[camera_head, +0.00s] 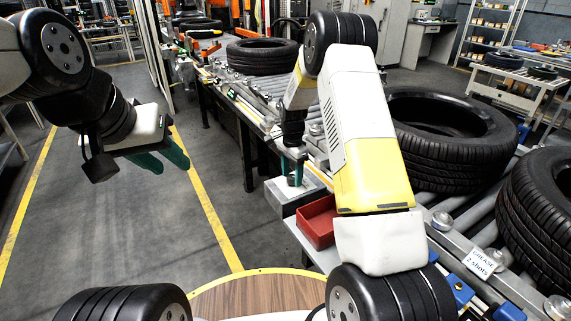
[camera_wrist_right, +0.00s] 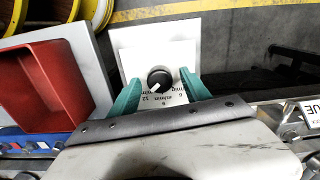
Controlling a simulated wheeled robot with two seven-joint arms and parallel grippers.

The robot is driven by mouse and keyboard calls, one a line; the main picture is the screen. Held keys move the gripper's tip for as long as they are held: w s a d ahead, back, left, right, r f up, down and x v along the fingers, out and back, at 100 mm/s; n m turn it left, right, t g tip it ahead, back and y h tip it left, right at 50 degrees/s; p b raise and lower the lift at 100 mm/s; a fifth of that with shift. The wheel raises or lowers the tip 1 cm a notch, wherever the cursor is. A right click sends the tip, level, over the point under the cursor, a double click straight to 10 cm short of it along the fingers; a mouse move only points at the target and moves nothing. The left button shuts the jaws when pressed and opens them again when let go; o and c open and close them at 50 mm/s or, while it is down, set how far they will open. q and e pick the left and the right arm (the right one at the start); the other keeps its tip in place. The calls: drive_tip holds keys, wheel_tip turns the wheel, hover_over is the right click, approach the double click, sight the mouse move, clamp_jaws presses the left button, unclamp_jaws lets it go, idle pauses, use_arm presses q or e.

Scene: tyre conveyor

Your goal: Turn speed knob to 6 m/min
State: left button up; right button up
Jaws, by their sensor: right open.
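The speed knob (camera_wrist_right: 160,78) is black and round, on a pale panel (camera_wrist_right: 126,48) in the right wrist view. Its white pointer aims lower left, toward the printed 12. My right gripper (camera_wrist_right: 159,90) is open, one green finger on each side of the knob, with gaps visible. In the head view, my right gripper (camera_head: 292,172) is over the grey control box (camera_head: 283,199), and its fingers partly hide the knob. My left gripper (camera_head: 162,160) hangs over the floor at left, fingers apart and empty.
A red bin (camera_head: 317,222) stands beside the control box. The roller conveyor (camera_head: 480,222) runs behind it with large tyres (camera_head: 445,135). A "GREASE 2 shots" sign (camera_head: 482,263) is at the right. The floor (camera_head: 120,240) at left is free.

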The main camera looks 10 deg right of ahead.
clamp_jaws()
idle(0.4)
drive_tip(key=n, duration=0.4)
drive_tip(key=shift+n, duration=0.4)
drive_tip(key=n, duration=1.4)
drive_tip(key=shift+n, duration=0.7)
